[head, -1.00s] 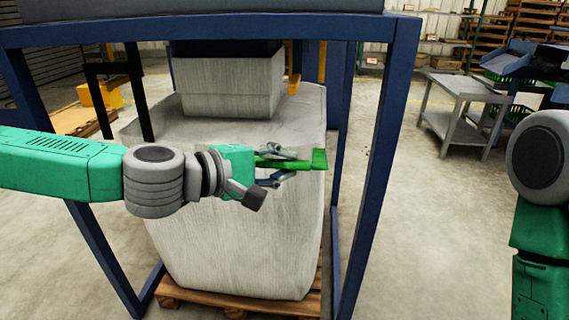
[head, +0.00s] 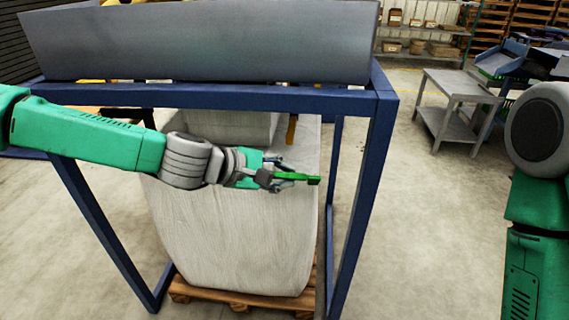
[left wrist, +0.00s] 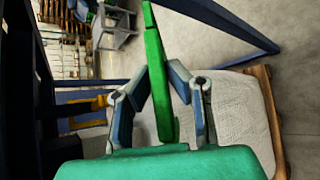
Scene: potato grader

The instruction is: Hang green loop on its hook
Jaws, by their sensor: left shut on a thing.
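My left gripper (head: 290,178) is shut on the green loop (head: 314,180), in front of the large white bag in the head view. The loop shows as a flat green strap sticking out past the fingertips to the right. In the left wrist view the green loop (left wrist: 158,75) stands between the two fingers of my left gripper (left wrist: 160,92) and reaches away from them. I cannot make out a hook in either view. My right arm shows at the right edge of the head view, but its gripper is out of sight.
A white bulk bag (head: 235,230) stands on a wooden pallet (head: 245,303) inside a blue frame (head: 368,190). A grey chute (head: 200,45) sits on top. A grey table (head: 455,92) stands at the back right. The floor right of the frame is clear.

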